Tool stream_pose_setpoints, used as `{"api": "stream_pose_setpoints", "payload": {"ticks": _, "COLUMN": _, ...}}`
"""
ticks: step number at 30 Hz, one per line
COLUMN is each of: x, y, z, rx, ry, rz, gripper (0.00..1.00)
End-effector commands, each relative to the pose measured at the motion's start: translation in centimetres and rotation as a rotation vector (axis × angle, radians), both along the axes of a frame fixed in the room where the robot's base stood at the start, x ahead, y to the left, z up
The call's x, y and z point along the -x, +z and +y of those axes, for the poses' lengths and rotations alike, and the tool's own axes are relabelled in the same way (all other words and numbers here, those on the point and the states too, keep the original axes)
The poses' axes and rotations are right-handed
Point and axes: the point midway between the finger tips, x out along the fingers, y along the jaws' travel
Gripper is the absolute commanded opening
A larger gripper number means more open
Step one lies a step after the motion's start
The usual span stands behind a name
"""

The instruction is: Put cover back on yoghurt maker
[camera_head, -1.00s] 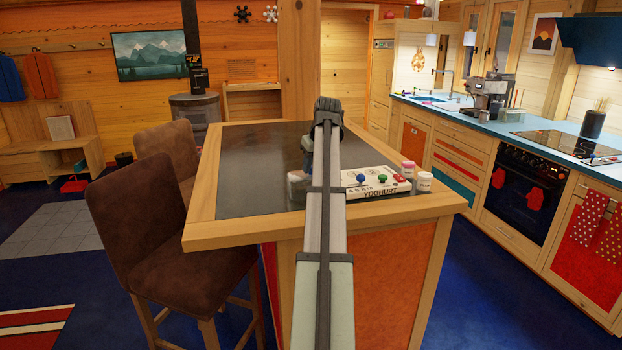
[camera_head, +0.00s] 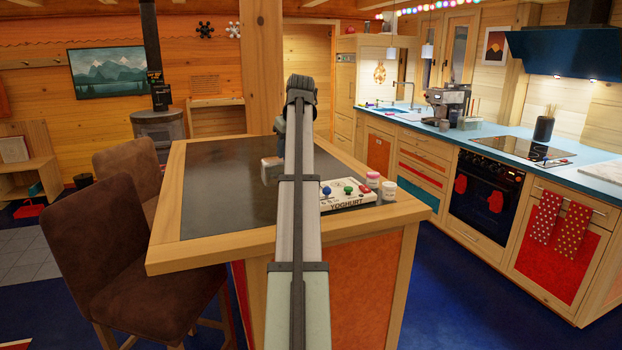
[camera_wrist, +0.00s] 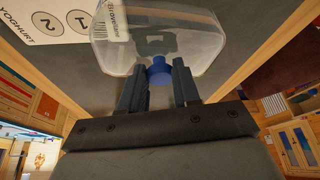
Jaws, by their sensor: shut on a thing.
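My gripper (camera_wrist: 158,88) is shut on the blue knob (camera_wrist: 158,70) of a clear, rounded box-shaped cover (camera_wrist: 178,28). In the head view the cover (camera_head: 271,170) shows pale over the dark island top, left of and beyond the white unit lettered YOGHURT (camera_head: 345,206). That unit carries blue, green and red knobs and lies near the island's front right edge. Its white surface (camera_wrist: 58,26), with circles marked 1 and 2, enters the wrist view at upper left. My arm hides part of the unit's left side. I cannot tell the gap between cover and island top.
Two small jars (camera_head: 389,190) stand at the right end of the lettered unit, one with a pink lid (camera_head: 372,178). The dark island top (camera_head: 220,195) is otherwise mostly clear. Brown chairs (camera_head: 125,250) stand at its left. A blue counter (camera_head: 480,135) runs along the right.

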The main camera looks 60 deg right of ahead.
Motion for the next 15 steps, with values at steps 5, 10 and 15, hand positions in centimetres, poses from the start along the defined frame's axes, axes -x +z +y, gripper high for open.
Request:
{"api": "stream_pose_setpoints", "payload": {"ticks": 5, "x": 5.0, "y": 0.2, "z": -4.7, "rx": -0.010, "ry": -0.079, "rz": 0.004, "gripper": 0.00}}
{"api": "stream_pose_setpoints", "payload": {"ticks": 10, "x": 8.9, "y": 1.1, "z": -10.2, "rx": -0.027, "ry": -0.141, "rz": -0.002, "gripper": 0.00}}
{"api": "stream_pose_setpoints", "payload": {"ticks": 15, "x": 10.1, "y": 2.6, "z": -14.8, "rx": -0.037, "ry": -0.118, "rz": -0.011, "gripper": 0.00}}
